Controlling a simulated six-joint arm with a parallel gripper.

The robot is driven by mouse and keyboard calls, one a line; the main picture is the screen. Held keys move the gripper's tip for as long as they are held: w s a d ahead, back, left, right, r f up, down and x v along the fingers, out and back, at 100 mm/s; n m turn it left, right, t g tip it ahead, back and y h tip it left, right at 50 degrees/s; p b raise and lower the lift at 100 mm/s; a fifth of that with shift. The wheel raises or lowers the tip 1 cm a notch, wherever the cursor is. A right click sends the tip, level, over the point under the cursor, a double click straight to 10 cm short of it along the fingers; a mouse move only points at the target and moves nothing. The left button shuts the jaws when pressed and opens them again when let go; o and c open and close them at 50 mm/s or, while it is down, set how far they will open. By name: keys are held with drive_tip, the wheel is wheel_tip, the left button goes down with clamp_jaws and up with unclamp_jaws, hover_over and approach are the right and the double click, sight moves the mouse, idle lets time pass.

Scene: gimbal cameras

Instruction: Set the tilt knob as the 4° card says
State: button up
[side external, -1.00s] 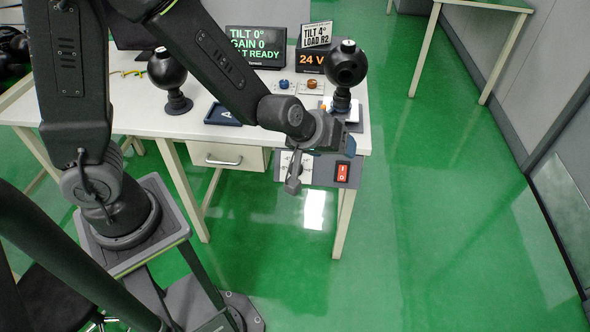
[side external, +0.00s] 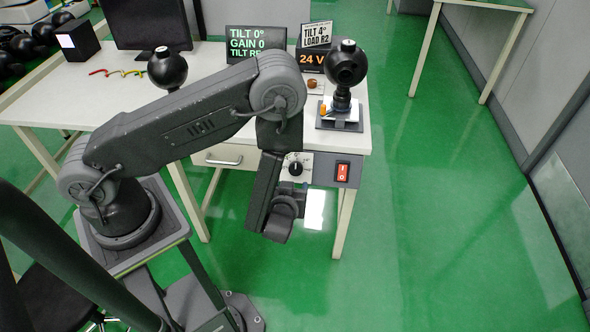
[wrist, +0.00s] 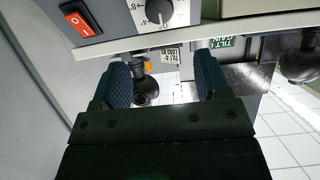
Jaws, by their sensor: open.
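The tilt knob (side external: 296,168) is a black dial knob on a white scale plate on the table's front panel. It also shows upside down at the top of the wrist view (wrist: 160,12), with part of its number scale. The card (side external: 315,34) reads "TILT 4° LOAD R2". A screen (side external: 252,42) reads "TILT 0° GAIN 0"; its third line is partly covered by my arm. My gripper (wrist: 163,82) is open and empty, its two blue-padded fingers apart. In the side view my wrist hangs below and left of the knob, and the fingers are hard to make out.
A red rocker switch (side external: 343,172) sits right of the knob, on the same panel. A black ball-shaped camera (side external: 346,66) stands on the table above, near an orange knob (side external: 313,84). Another ball camera (side external: 167,68) is further left. Open floor lies right of the table.

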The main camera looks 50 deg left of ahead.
sight(295, 168)
drive_tip(key=x, duration=1.1)
drive_tip(key=shift+w+a+f, duration=0.25)
drive_tip(key=shift+c, duration=0.5)
drive_tip(key=c, duration=0.8)
